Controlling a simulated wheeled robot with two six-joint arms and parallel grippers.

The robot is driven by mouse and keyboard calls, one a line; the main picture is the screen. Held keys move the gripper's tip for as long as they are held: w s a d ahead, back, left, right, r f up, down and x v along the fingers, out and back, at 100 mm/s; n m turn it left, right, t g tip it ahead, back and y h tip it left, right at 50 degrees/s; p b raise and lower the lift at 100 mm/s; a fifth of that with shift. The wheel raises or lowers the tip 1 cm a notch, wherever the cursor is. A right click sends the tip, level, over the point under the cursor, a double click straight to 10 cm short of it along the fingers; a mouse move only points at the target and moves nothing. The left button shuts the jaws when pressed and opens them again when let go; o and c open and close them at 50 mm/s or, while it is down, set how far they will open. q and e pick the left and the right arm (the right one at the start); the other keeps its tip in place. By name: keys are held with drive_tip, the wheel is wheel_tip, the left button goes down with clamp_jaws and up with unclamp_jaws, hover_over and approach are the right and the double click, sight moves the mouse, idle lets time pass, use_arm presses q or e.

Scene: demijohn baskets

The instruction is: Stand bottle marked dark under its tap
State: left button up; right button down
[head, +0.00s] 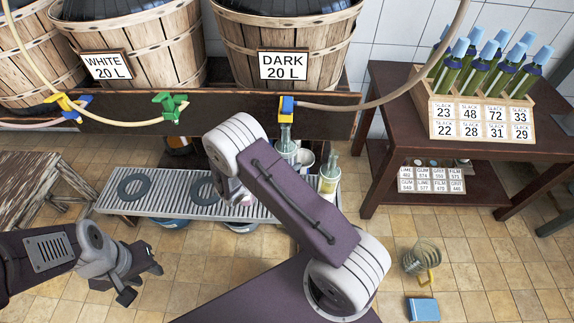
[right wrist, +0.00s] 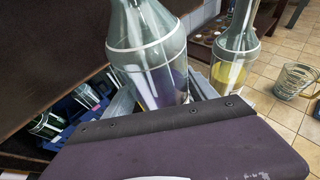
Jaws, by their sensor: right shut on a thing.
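The dark tap (head: 287,106), blue and yellow, is on the bench rail below the tub with the DARK sign (head: 283,65). A clear glass bottle (head: 286,148) stands upright with its neck just below this tap; it is large in the right wrist view (right wrist: 150,50). No mark on it is readable. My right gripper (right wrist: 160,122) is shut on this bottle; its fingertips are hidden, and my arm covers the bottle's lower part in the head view. My left gripper (head: 142,283) is open and empty above the floor at lower left.
A second bottle (head: 328,178) with yellowish contents stands right of the first. Grey rings (head: 136,187) lie on the slatted rack (head: 165,204). A brown table (head: 385,110) carries a bottle crate (head: 470,118).

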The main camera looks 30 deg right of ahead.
idle(0.3)
wheel_tip(320, 180, down, 7)
drive_tip(key=b, duration=0.6)
drive_tip(key=shift+r, duration=0.2)
drive_tip(key=shift+f+b, duration=0.5)
drive_tip(key=shift+f, duration=0.1)
idle(0.5)
drive_tip(key=shift+c, duration=1)
unclamp_jaws()
drive_tip(key=shift+s, duration=0.1)
